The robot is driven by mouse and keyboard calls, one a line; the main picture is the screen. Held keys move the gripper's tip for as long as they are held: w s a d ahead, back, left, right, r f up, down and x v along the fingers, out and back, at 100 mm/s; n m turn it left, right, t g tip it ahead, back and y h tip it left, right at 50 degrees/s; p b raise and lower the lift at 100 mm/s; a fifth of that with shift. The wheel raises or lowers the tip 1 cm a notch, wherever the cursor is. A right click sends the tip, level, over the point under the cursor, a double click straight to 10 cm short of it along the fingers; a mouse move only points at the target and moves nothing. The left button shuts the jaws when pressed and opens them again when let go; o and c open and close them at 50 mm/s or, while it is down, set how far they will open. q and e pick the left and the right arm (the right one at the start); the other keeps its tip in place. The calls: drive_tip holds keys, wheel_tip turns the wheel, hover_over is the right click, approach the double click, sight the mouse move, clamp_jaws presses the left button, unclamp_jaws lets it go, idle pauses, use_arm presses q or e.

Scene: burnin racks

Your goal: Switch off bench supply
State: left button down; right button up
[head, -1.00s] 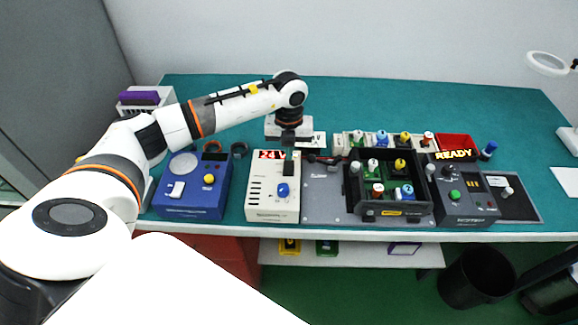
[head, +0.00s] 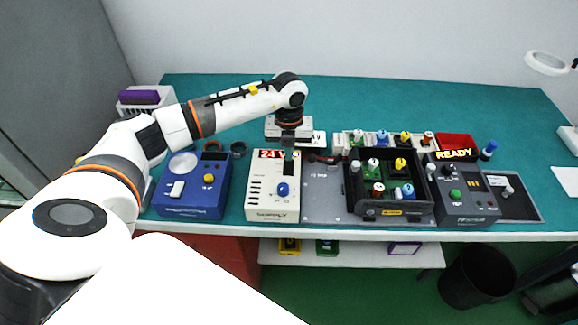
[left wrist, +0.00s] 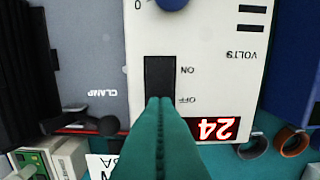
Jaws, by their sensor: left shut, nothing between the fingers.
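The bench supply (head: 259,203) is a cream box on the bench with a red lit display (head: 271,154) reading 24 and a blue knob (head: 282,190). In the left wrist view the supply's panel (left wrist: 215,60) appears upside down. Its black rocker switch (left wrist: 159,75) has ON and OFF labels beside it. My left gripper (head: 289,151) is over the back part of the supply. In the left wrist view its shut, empty green fingertips (left wrist: 160,101) overlap the OFF end of the switch. I cannot tell whether they touch it. My right gripper is not in view.
A blue box (head: 192,203) stands left of the supply. A grey clamp plate (head: 322,203), a black tray (head: 395,209) with several coloured parts and a dark READY unit (head: 462,210) stand to its right. The back of the teal bench (head: 400,97) is clear.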

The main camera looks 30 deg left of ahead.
use_arm(q)
drive_tip(key=shift+f+b, duration=0.5)
drive_tip(key=shift+f, duration=0.2)
drive_tip(key=shift+r, duration=0.1)
drive_tip(key=shift+r+p, duration=2.4)
drive_tip(key=shift+r, duration=1.1)
